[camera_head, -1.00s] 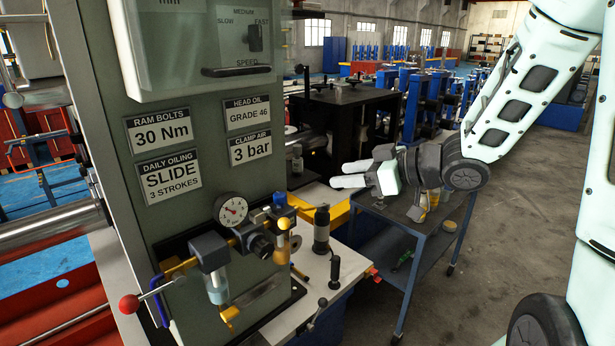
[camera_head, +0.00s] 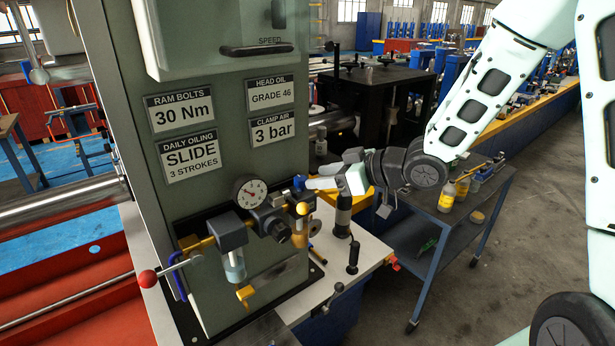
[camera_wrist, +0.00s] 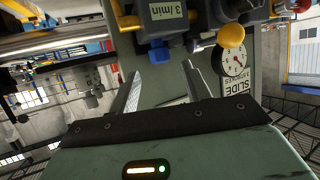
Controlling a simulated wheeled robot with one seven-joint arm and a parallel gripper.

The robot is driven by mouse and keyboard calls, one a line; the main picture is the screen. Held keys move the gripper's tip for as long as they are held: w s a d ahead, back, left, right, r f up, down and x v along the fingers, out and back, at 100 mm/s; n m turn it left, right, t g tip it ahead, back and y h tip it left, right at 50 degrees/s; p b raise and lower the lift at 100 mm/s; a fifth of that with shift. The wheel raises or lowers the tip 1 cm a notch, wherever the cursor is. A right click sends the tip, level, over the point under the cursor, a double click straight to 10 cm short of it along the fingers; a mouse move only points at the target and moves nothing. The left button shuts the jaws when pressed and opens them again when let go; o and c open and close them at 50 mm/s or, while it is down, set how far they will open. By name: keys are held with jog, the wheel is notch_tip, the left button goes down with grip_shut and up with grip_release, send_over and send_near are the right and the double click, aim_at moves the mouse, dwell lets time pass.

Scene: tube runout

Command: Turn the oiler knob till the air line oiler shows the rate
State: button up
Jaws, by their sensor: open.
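The air line unit is on the front of the grey-green machine column (camera_head: 170,90). Its oiler carries a blue knob (camera_head: 299,182), which also shows in the wrist view (camera_wrist: 158,52). A dark block (camera_wrist: 166,14) reading "3 l/min" adjoins this knob. A round yellow knob (camera_head: 302,208) sits close by, and it shows right of the blue knob in the wrist view (camera_wrist: 231,36). My gripper (camera_head: 314,176) is open and empty, its fingers pointing left close to the blue knob. In the wrist view the knob appears between and beyond the fingertips; I see no contact.
A pressure gauge (camera_head: 249,192), a clear bowl (camera_head: 234,266) and a red-ball lever (camera_head: 148,279) lie left of the oiler. A dark upright cylinder (camera_head: 343,213) and a black handle (camera_head: 353,257) stand below my gripper. A blue trolley (camera_head: 424,266) with bottles stands right.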

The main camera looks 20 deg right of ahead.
aim_at(305, 178)
jog(key=shift+p+x, duration=0.35)
jog(key=shift+x, duration=1.95)
jog(key=c, duration=1)
jog(key=shift+f+b, duration=0.15)
jog(key=shift+b, duration=0.3)
